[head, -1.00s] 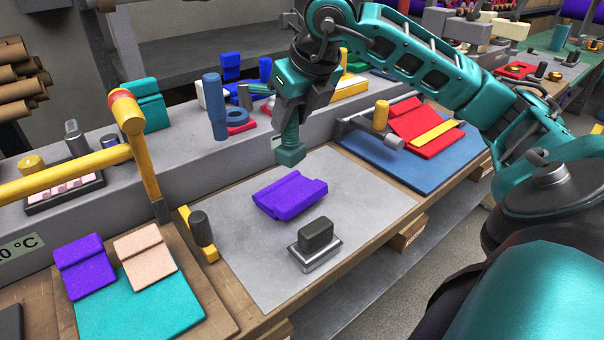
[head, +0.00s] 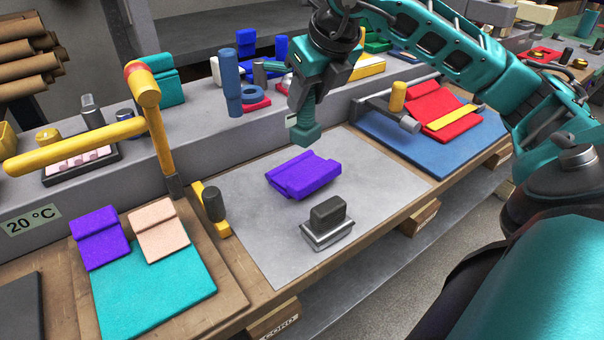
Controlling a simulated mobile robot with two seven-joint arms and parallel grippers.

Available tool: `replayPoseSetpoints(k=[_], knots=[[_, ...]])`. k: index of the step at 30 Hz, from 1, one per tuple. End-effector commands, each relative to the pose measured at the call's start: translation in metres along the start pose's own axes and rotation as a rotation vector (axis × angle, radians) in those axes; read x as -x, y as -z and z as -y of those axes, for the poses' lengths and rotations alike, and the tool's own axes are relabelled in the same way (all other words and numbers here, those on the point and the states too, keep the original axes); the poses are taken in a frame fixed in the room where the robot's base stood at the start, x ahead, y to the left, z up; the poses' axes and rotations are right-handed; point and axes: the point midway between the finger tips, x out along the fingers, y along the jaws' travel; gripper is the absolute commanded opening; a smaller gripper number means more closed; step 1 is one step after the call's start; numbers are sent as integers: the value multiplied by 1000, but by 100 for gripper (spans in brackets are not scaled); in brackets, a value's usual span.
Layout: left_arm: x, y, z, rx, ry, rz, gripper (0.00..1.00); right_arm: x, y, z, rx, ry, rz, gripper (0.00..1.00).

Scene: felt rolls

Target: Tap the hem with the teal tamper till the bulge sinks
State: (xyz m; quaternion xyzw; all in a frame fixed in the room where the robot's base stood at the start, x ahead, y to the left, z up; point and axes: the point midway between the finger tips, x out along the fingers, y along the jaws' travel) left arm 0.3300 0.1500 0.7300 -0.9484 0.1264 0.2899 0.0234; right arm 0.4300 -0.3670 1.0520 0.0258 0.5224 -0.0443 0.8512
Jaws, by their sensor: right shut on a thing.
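The teal tamper (head: 306,128) hangs upright in my right gripper (head: 311,95), which is shut on its handle. Its foot is above and slightly behind the folded purple felt (head: 304,175), with a visible gap and no contact. The purple felt lies on the grey sheet (head: 380,185). A thick folded band, apparently its hem, runs along it; I cannot clearly make out how high any bulge stands. My left gripper is not in view.
A dark-handled metal block (head: 327,222) stands in front of the felt. A yellow clamp-like piece with a dark knob (head: 213,204) is at the sheet's left edge. A blue mat (head: 470,150) with red felt lies right. A yellow lever arm (head: 75,148) stands left.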

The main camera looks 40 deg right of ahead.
Motion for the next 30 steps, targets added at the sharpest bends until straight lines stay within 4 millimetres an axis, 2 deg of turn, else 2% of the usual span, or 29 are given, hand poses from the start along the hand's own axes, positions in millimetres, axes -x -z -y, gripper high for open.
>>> replayPoseSetpoints(k=[4,7,9,17,23,30], knots=[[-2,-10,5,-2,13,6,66,0,0,0,0,0,1,0],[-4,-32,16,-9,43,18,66,0,0,0,0,0,1,0],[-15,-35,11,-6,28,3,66,-20,10,0,0,1,-1,0],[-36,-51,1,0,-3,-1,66,-63,32,0,0,1,0,0],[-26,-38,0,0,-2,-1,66,-47,24,0,0,0,1,0],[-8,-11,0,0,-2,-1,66,-14,7,0,0,0,1,0]])
